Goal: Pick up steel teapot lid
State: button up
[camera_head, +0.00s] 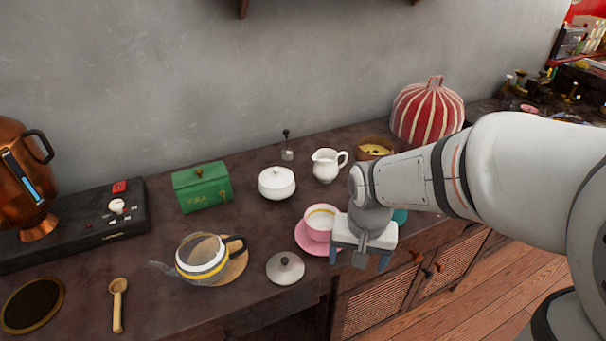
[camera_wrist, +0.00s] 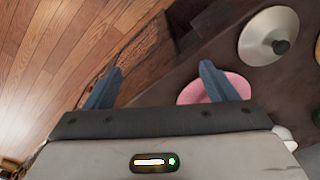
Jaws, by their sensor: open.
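The steel teapot lid (camera_head: 285,268) lies on the dark counter near its front edge, with a small dark knob on top. It also shows in the wrist view (camera_wrist: 268,36) at the upper right, apart from my fingers. My gripper (camera_head: 358,260) is open and empty, to the right of the lid and above the counter's front edge. In the wrist view its two blue fingers (camera_wrist: 160,85) are spread wide with nothing between them. The glass teapot (camera_head: 203,257) with a yellow band stands without a lid on a round wooden board, left of the lid.
A pink cup (camera_head: 319,222) on a pink saucer (camera_head: 304,240) stands close between the lid and my gripper. A white sugar bowl (camera_head: 277,184), a white jug (camera_head: 326,166) and a green box (camera_head: 202,187) stand behind. A wooden spoon (camera_head: 118,305) lies left.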

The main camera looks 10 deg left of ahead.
jog(key=shift+o, duration=1.2)
jog(key=w+a+r+p, duration=0.1)
jog(key=a+r+p, duration=0.3)
jog(key=a+p, duration=0.1)
jog(key=shift+w+a, duration=0.35)
jog(key=shift+a, duration=0.45)
jog(key=m+p, duration=0.1)
jog(key=p, duration=0.5)
send_over(286, 259)
jog(key=w, duration=0.1)
jog(key=shift+r+g, duration=0.2)
jog(key=shift+g, duration=0.1)
jog(key=shift+a+f, duration=0.15)
jog(key=shift+a, duration=0.05)
jog(key=shift+a+f, duration=0.1)
jog(key=shift+f, duration=0.3)
jog(key=f, duration=0.7)
jog(key=shift+s+f, duration=0.1)
jog(key=shift+s, duration=0.25)
jog(key=shift+s+d, duration=0.15)
jog(key=shift+d, duration=0.05)
jog(key=c, duration=1.3)
jog(key=shift+o, duration=0.2)
